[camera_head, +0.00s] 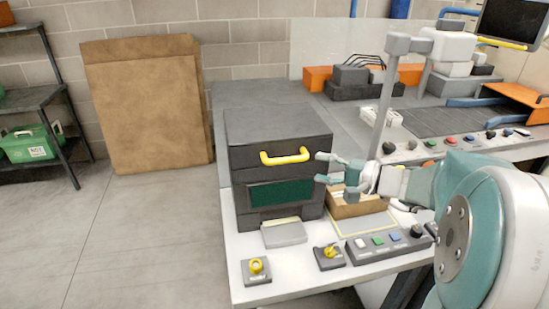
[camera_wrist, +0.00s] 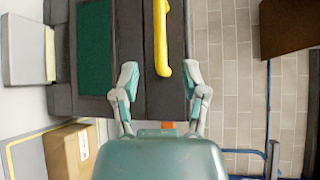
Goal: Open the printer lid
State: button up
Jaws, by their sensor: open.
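The printer (camera_head: 277,200) is a dark grey box on the white table, with a green panel on its front. Its lid (camera_head: 277,137) is down on top and carries a yellow handle (camera_head: 285,157). My gripper (camera_head: 321,168) is open and empty, just to the right of the handle in the head view, with its fingers pointing toward the printer. In the wrist view the handle (camera_wrist: 161,38) runs down from the top edge. Its lower end lies near the gap between my two open fingertips (camera_wrist: 159,75). No contact with the handle shows.
A cardboard box (camera_head: 347,207) stands right of the printer, below my gripper. A button panel (camera_head: 389,243) and yellow knobs (camera_head: 257,267) sit on the table front (camera_head: 290,287). A conveyor (camera_head: 455,120) lies behind right. Open floor (camera_head: 130,240) is at left.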

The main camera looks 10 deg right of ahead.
aim_at(285, 161)
jog(key=w, duration=0.1)
jog(key=w+a, duration=0.2)
jog(key=shift+w+f, duration=0.2)
jog(key=shift+f, duration=0.2)
jog(key=x, duration=0.6)
jog(key=shift+s+a+r, duration=0.1)
jog(key=shift+s+a, duration=0.25)
jog(key=shift+s, duration=0.05)
jog(key=shift+d, duration=0.7)
grip_shut()
jog(key=shift+a, duration=0.2)
